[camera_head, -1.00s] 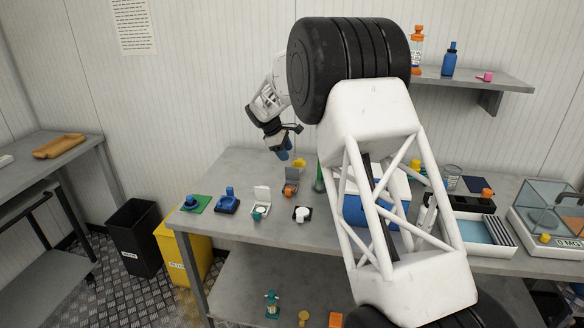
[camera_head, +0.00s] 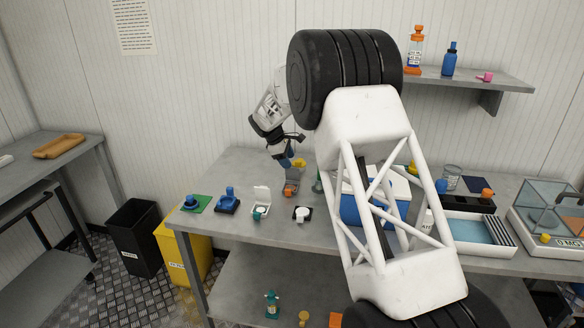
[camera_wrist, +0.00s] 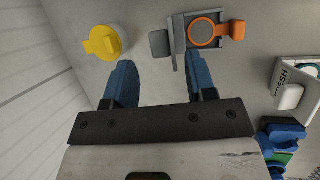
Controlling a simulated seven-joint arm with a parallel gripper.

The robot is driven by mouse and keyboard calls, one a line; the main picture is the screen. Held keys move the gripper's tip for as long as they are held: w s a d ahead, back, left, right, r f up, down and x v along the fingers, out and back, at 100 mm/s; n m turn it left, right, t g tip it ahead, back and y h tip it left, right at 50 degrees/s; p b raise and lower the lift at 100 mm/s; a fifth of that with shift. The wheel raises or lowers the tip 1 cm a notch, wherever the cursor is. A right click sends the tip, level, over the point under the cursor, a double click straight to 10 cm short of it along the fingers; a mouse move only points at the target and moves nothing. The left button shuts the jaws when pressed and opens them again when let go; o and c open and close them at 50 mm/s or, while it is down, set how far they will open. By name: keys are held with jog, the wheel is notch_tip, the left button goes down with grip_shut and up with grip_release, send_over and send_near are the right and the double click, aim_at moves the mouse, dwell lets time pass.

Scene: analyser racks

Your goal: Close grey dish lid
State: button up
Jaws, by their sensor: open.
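The grey dish (camera_head: 290,187) stands on the bench with its grey lid (camera_head: 292,173) raised at the back. In the wrist view, the grey dish (camera_wrist: 190,24) shows an orange ring inside and an orange block at its right side. Its lid is seen nearly edge-on at the left, with a grey tab (camera_wrist: 159,44). My gripper (camera_head: 288,160) is above and behind the dish, close to the lid. Its blue fingers (camera_wrist: 160,82) are apart with nothing between them. The lid tab lies ahead of the gap between the fingertips, and I cannot tell whether anything touches.
A yellow-capped container (camera_wrist: 104,42) is near the left finger. A white dish with a raised lid (camera_head: 261,200) stands left of the grey dish. A blue-and-white box (camera_head: 352,208) is to the right.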

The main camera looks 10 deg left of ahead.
aim_at(293, 172)
jog(key=shift+x, duration=2.15)
jog(key=c, duration=0.8)
